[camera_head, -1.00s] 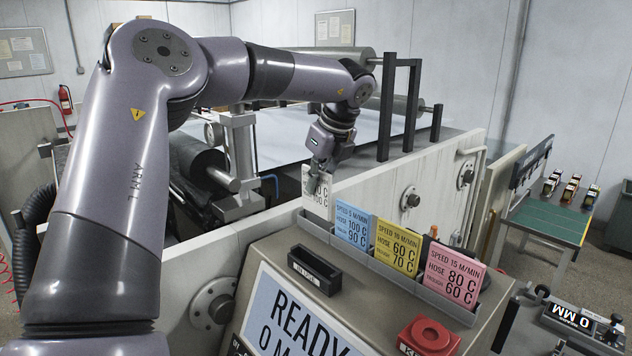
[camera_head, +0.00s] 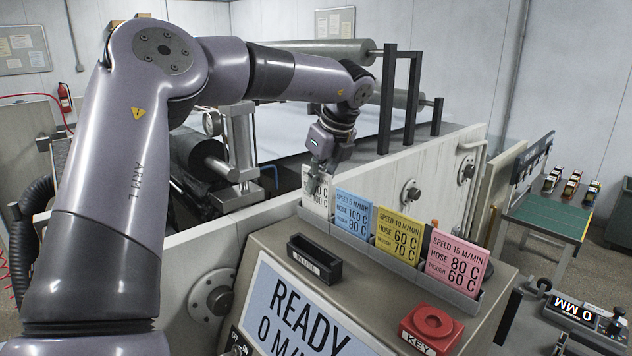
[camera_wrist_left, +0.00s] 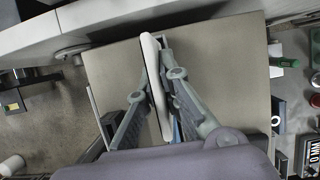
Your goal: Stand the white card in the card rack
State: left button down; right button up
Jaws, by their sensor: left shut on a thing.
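The white card (camera_head: 315,193) with dark print is upright at the left end of the grey card rack (camera_head: 401,273), left of the blue card. Its lower edge meets the rack's front wall and looks hidden behind it; I cannot tell whether it rests on the bottom. My left gripper (camera_head: 318,172) is shut on the card's upper part from above. In the left wrist view the card (camera_wrist_left: 153,75) shows nearly edge-on as a pale strip between the fingers (camera_wrist_left: 162,78). My right gripper is not in view.
Blue (camera_head: 353,218), yellow (camera_head: 398,236) and pink (camera_head: 457,266) cards stand in the same rack. A black holder (camera_head: 314,262), a red key button (camera_head: 431,326) and a READY display (camera_head: 303,310) are on the console in front. A pale machine wall (camera_head: 385,190) is behind.

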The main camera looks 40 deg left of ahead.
pick_arm(q)
jog(key=shift+f+b, duration=0.7)
jog(key=shift+f, duration=0.2)
jog(key=c, duration=1.7)
grip_release()
jog(key=v, duration=1.2)
jog(key=shift+a, duration=0.1)
